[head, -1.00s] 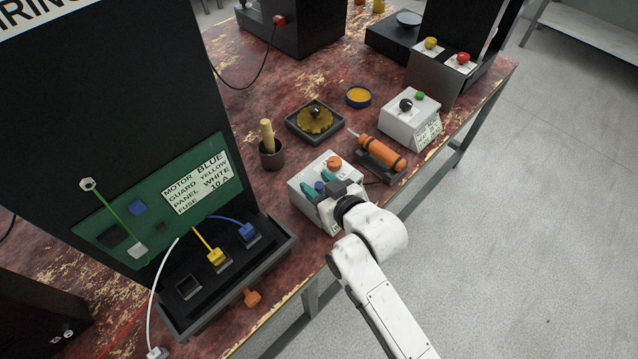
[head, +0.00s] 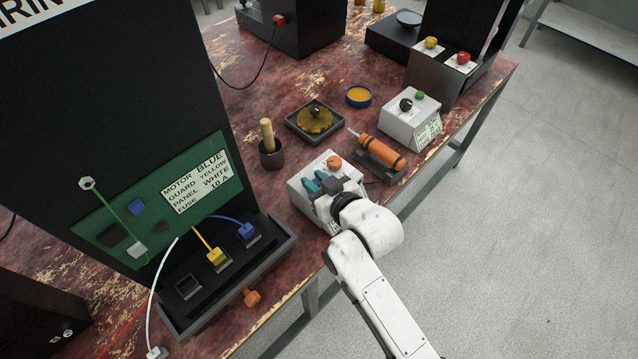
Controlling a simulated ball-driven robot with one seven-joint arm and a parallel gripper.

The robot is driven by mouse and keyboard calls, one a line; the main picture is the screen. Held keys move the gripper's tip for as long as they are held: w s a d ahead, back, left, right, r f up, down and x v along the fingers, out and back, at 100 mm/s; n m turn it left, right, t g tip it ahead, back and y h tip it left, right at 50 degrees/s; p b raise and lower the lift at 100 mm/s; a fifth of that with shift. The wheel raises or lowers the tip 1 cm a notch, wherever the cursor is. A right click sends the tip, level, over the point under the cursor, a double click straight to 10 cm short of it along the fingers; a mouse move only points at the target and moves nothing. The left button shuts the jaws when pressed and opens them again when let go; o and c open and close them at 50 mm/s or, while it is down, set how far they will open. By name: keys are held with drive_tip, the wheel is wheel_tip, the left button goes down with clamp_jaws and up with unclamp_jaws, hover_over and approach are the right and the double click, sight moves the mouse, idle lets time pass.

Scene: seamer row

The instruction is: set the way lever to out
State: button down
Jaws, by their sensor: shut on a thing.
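A white control box (head: 296,194) stands at the table's front edge, with an orange knob (head: 334,162) on its top at the back. My gripper (head: 317,182) is over the left part of this box, its teal fingers close together. The fingers are shut on the small blue-topped way lever, which they now almost wholly cover. My wrist hides the right part of the box and most of its front label, so the lever's position marks cannot be read.
An orange cartridge in a dark cradle (head: 382,166) lies right of the box. A dark cup with a wooden handle (head: 270,154) stands behind left. A black tray with yellow and blue plugs (head: 282,250) is at left. Another white box (head: 412,120) stands farther right.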

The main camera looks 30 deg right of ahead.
drive_tip(key=w, duration=0.1)
drive_tip(key=w+a, duration=0.1)
drive_tip(key=shift+w+f+b, duration=0.1)
drive_tip(key=shift+w+b, duration=0.2)
drive_tip(key=shift+w, duration=0.1)
drive_tip(key=shift+w+a, duration=0.15)
drive_tip(key=shift+w, duration=0.3)
drive_tip(key=c, duration=1)
unclamp_jaws()
drive_tip(key=shift+o, duration=0.2)
drive_tip(key=v, duration=1)
drive_tip(key=shift+s+r, duration=0.25)
drive_tip(key=shift+s, duration=0.05)
